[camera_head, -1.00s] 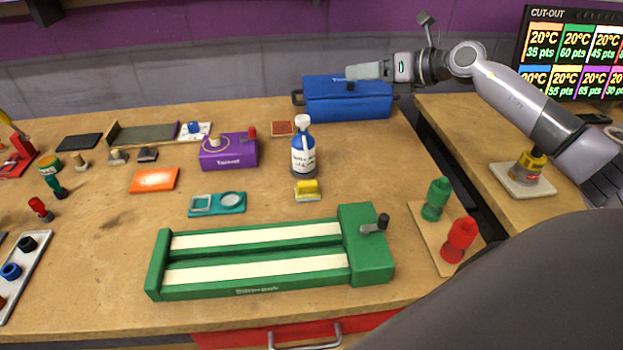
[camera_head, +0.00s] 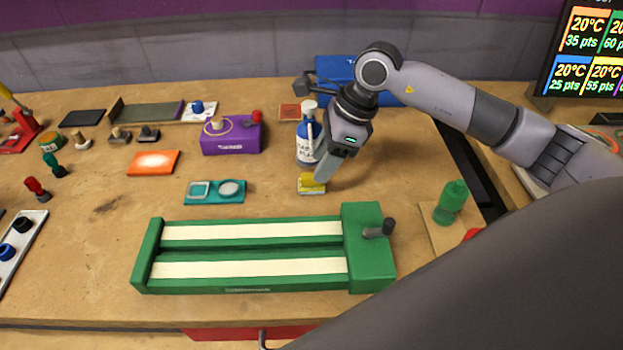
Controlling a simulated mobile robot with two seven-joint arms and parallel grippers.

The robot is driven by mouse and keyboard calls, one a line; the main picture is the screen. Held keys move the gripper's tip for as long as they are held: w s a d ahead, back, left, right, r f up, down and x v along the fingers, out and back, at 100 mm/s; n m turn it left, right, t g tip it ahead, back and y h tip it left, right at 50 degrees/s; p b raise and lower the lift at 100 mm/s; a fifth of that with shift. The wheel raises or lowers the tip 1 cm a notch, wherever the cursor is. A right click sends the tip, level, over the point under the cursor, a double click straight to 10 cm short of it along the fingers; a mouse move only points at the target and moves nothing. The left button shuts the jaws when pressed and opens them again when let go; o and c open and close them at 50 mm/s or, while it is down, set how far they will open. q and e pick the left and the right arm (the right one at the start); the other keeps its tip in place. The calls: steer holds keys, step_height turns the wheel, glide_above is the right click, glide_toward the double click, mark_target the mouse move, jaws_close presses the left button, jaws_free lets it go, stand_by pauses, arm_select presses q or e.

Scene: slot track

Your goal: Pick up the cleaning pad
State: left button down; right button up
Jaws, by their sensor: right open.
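The cleaning pad (camera_head: 311,188), a small yellow block with a pale lower part, lies on the workbench behind the green slot track (camera_head: 250,248). My right gripper (camera_head: 323,168) points down at it from above and from the right. Its jaws are open, and the fingertips are at or just above the top right of the pad. I cannot tell whether they touch it. The fingers overlap part of the pad in the view. My left gripper is not in view.
A blue and white bottle (camera_head: 303,140) stands just behind the pad, close to my right gripper. A teal tray (camera_head: 215,197) lies to the left, with a purple box (camera_head: 231,138) behind it. A green bottle (camera_head: 452,203) stands at the right.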

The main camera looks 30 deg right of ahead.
mark_target(311, 182)
steer(key=x, duration=0.3)
steer(key=shift+f, duration=0.15)
steer(key=shift+c, duration=0.3)
jaws_close()
